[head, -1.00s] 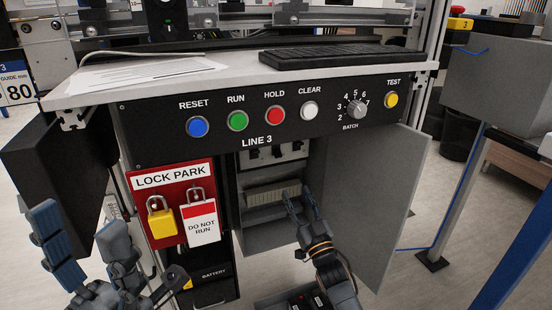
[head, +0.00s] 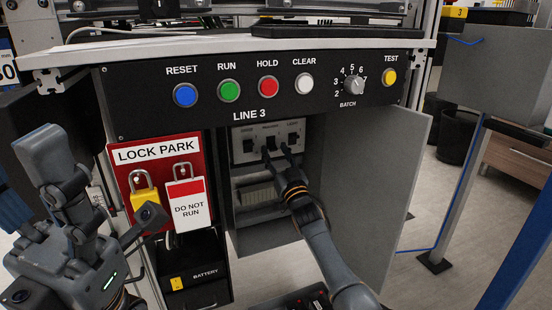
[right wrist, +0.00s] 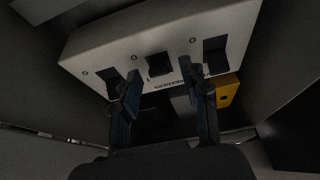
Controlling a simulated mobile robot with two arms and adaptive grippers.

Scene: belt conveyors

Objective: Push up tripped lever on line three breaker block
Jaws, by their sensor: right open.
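The line three breaker block (head: 240,157) is a pale panel with three dark levers inside the cabinet under the LINE 3 panel. It fills the upper right wrist view (right wrist: 100,50). There the middle lever (right wrist: 159,65) sits nearer its O mark than the left lever (right wrist: 113,86) and the right lever (right wrist: 215,56). My right gripper (head: 279,154) is open just in front of the block, covering part of its lower edge. In the right wrist view its spread fingers (right wrist: 164,100) straddle the middle lever's column; contact cannot be told. My left gripper (head: 98,180) is open at the left.
The grey cabinet door (head: 375,180) stands open to the right. A red LOCK PARK board (head: 195,146) with a yellow padlock (head: 145,199) and a DO NOT RUN tag (head: 187,205) is left of the opening. Buttons and a BATCH knob (head: 353,85) line the panel above.

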